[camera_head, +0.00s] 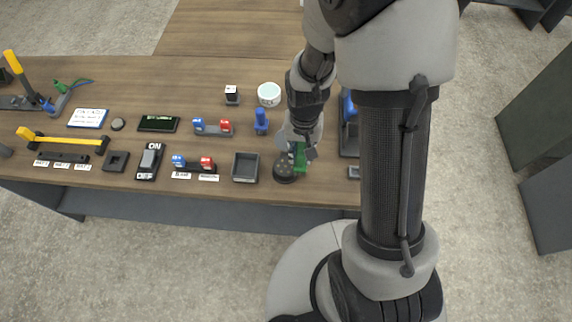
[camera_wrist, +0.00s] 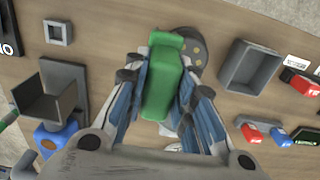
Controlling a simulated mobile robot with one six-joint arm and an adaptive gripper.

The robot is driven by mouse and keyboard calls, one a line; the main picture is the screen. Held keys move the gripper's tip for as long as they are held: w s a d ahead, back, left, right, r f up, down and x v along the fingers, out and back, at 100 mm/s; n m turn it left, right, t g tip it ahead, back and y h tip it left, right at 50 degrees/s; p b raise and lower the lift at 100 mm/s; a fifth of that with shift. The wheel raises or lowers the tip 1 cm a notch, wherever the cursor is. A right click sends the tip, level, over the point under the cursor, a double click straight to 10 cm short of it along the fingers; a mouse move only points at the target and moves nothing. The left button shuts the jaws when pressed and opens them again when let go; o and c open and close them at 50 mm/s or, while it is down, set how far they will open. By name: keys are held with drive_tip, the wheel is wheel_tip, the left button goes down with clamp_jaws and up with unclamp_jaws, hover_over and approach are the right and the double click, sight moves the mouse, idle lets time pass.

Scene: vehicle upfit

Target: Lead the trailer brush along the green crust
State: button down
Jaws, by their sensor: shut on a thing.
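My gripper (camera_wrist: 165,92) is shut on a green block-shaped tool, which I take to be the trailer brush (camera_wrist: 163,80). In the head view the green brush (camera_head: 301,157) shows below my gripper (camera_head: 298,148), near the front edge of the bench. A dark round piece with small pale dots (camera_wrist: 201,47) lies just beyond the brush's far end, partly covered by it. The same round piece (camera_head: 285,173) is left of the brush in the head view. I cannot tell whether the brush touches it. I cannot make out a green crust; the brush may hide it.
A grey open bin (camera_head: 245,167) stands left of the round piece. A blue upright piece (camera_head: 261,121) and a white bowl (camera_head: 269,94) are behind. A grey holder (camera_wrist: 50,92) stands on the brush's other side. The wooden bench's front edge (camera_head: 225,194) is close.

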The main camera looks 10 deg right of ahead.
drive_tip(key=shift+r+p, duration=1.95)
drive_tip(key=shift+r, duration=0.65)
drive_tip(key=shift+f, duration=0.1)
